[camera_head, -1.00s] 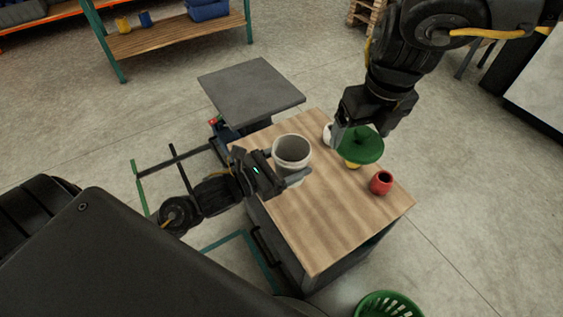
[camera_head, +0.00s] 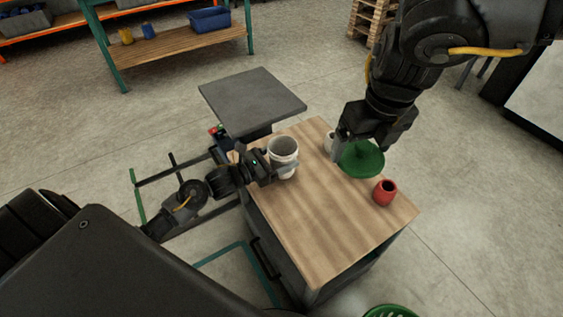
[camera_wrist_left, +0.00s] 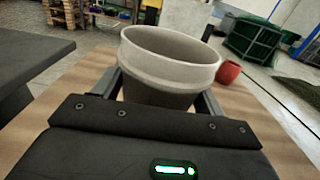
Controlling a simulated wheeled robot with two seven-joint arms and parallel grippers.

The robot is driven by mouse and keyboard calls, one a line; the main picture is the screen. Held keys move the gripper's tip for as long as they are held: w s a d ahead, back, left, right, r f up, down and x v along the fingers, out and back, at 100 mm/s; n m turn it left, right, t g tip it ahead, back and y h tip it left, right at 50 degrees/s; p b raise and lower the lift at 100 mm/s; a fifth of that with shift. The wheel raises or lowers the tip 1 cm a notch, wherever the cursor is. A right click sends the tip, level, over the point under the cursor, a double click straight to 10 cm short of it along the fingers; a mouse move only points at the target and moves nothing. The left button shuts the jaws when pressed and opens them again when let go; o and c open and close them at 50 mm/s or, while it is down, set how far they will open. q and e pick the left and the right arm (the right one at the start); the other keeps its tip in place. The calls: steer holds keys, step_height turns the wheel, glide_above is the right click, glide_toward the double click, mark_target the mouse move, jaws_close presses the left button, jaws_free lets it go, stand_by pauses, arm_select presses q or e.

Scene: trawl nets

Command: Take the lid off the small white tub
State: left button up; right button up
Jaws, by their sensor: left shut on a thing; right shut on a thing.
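The white tub (camera_head: 284,145) stands upright at the left part of the wooden tabletop, its mouth open and uncovered. My left gripper (camera_head: 284,169) is shut on its sides. In the left wrist view the tub (camera_wrist_left: 168,72) sits between the two fingers of the left gripper (camera_wrist_left: 160,97), with its wide rim above them. A round green lid (camera_head: 364,160) hangs level under my right gripper (camera_head: 360,144), to the right of the tub and apart from it. The right gripper is shut on the lid's top; its fingertips are partly hidden.
A red cup (camera_head: 384,193) stands just in front of the lid. The wooden tabletop (camera_head: 318,225) is clear at the front. A grey platform (camera_head: 252,100) lies behind on the left.

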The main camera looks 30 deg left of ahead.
arm_select(q)
steer(key=shift+f, duration=1.1)
steer(key=shift+f+b, duration=0.25)
steer(key=shift+b, duration=0.1)
steer(key=o, duration=1.4)
steer(key=shift+r, duration=0.1)
steer(key=shift+r+p, duration=0.2)
steer(key=shift+p, duration=0.15)
steer(key=v, duration=1.2)
steer(key=shift+f, duration=0.1)
